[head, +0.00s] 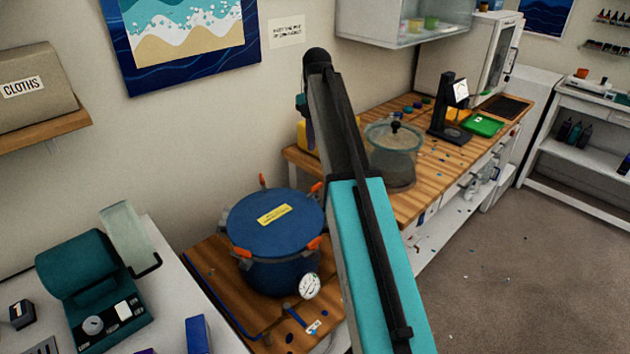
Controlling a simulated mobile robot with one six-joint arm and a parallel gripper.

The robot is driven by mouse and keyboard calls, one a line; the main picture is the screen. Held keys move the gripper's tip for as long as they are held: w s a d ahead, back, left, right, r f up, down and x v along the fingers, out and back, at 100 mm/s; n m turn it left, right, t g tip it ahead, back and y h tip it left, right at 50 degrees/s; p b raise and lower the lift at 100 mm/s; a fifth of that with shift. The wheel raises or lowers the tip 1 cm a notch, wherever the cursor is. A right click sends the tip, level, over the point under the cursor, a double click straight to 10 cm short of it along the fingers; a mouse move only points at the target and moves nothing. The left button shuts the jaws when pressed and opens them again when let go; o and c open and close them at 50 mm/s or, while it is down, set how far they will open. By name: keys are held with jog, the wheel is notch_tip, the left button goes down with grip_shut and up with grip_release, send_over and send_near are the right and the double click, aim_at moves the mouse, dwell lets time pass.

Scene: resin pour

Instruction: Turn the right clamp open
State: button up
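A blue pressure pot (280,262) with a blue lid (262,232) and a yellow label stands on a wooden board (212,262). Orange-handled clamps sit around the lid's rim. One clamp handle (315,243) is at the front right and another clamp handle (316,188) is at the back right, close to my arm. A back clamp handle (262,181) points upward. A front-left clamp handle (242,254) lies low against the rim. I cannot tell which one is the right clamp. My arm rises to the right of the pot, and my gripper is not visible.
A round dial gauge (310,286) sticks out at the pot's front. A teal machine (85,285) stands on the white table at left. A glass vessel with a lid (394,155) stands on the wooden bench behind my arm. Open floor (490,270) lies at right.

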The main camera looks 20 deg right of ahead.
aim_at(316, 185)
jog(key=shift+f+p, duration=1.4)
jog(key=shift+f, duration=5.35)
grip_shut()
